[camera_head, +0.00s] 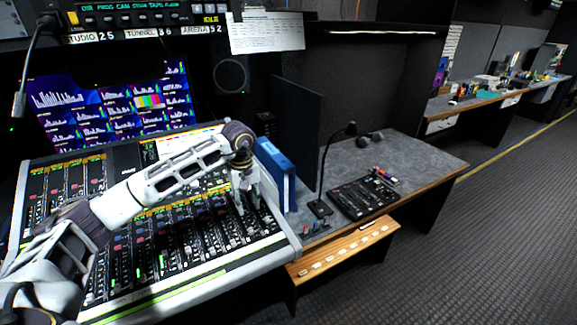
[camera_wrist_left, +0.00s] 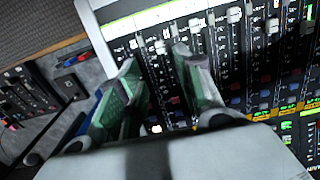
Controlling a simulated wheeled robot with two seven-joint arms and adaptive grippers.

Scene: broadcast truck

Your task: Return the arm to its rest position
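My left arm (camera_head: 160,185) reaches in from the left, white and grey, across the mixing console (camera_head: 190,280). My left gripper (camera_head: 248,203) points down over the console's right-hand faders. In the left wrist view the two greenish fingers of the left gripper (camera_wrist_left: 155,72) stand apart. Only the console's dark panel and white fader caps show between them, so it is open and empty. I cannot tell whether the fingertips touch the console. My right gripper is in neither view.
A blue binder (camera_head: 277,172) stands upright just right of the left gripper. Beyond it are a black control panel (camera_head: 363,197) and a gooseneck microphone (camera_head: 350,128) on the grey desk (camera_head: 425,155). Monitors (camera_head: 120,110) rise behind the console. The carpeted floor (camera_head: 490,240) at right is clear.

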